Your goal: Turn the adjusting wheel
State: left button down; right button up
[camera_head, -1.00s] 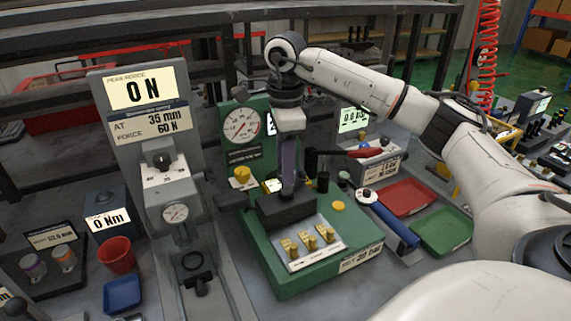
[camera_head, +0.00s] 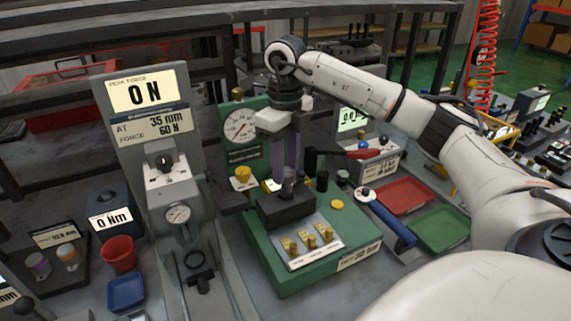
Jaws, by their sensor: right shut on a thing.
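The green valve test block (camera_head: 274,262) stands on the bench in the middle of the view, with a dark valve body (camera_head: 284,212) on top. My right gripper (camera_head: 287,184) points straight down over this valve body, its purple-tinted fingers shut on a small part at the top. That part seems to be the adjusting wheel, but the fingers mostly hide it. A round pressure gauge (camera_head: 240,125) stands on the panel behind. My left gripper is not in view.
A grey force tester (camera_head: 135,130) stands close on the left. A red cup (camera_head: 119,254) stands at the left.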

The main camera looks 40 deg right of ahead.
aim_at(286, 171)
jog(key=shift+r+m, duration=0.1)
jog(key=shift+m, duration=1.9)
jog(key=shift+w, duration=0.1)
jog(key=o, duration=1)
jog(key=shift+o, duration=0.2)
notch_tip(286, 171, up, 10)
jog(key=shift+r, duration=0.15)
